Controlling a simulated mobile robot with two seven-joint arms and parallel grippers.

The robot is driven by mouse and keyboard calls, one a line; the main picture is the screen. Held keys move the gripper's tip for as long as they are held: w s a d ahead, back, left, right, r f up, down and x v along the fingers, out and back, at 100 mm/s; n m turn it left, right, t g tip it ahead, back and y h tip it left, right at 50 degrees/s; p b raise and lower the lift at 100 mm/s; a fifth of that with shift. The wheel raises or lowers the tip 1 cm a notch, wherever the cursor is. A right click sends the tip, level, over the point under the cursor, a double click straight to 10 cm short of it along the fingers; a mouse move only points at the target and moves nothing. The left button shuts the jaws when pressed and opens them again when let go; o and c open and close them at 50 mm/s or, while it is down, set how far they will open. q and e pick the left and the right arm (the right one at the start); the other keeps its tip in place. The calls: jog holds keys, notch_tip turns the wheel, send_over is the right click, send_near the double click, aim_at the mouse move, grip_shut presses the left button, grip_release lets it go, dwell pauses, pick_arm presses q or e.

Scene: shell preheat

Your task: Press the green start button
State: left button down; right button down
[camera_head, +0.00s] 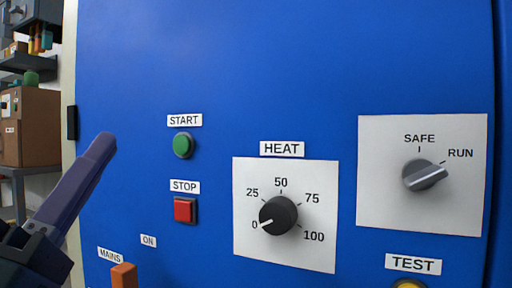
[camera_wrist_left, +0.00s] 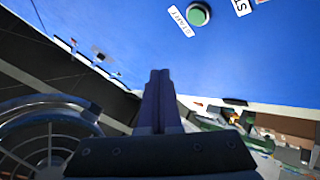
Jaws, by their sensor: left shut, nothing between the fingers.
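The round green start button (camera_head: 183,145) is on the blue panel under a START label. It also shows at the top of the left wrist view (camera_wrist_left: 198,14). My left gripper (camera_head: 104,143) is shut and empty at the left edge of the panel. Its fingertips are at about the button's height and to its left, apart from it. In the left wrist view the closed fingers (camera_wrist_left: 160,76) point up toward the panel, with the button above and right of their tips. My right gripper is not in view.
Below the green button is a square red STOP button (camera_head: 185,209). An orange MAINS switch (camera_head: 124,275) is lower left. A HEAT dial (camera_head: 278,215) points at 0, and a grey SAFE/RUN selector (camera_head: 425,175) is at the right. A yellow TEST button (camera_head: 408,284) is partly cut off.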

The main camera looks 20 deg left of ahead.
pick_arm(q)
jog(key=b, duration=0.3)
send_near(180, 135)
notch_tip(180, 135, up, 4)
jog(key=w, duration=0.1)
jog(key=shift+w+a+r, duration=0.15)
jog(key=shift+w, duration=0.3)
jog(key=shift+w+a+r, duration=0.1)
jog(key=shift+w+r, duration=0.05)
jog(key=shift+w, duration=0.25)
jog(key=shift+w, duration=0.1)
dwell(1.0)
jog(key=shift+w+b, duration=0.3)
jog(key=shift+w, duration=0.05)
jog(key=shift+w, duration=0.4)
dwell(0.6)
dwell(0.3)
jog(key=shift+s+p, duration=0.35)
jog(key=shift+s, duration=0.5)
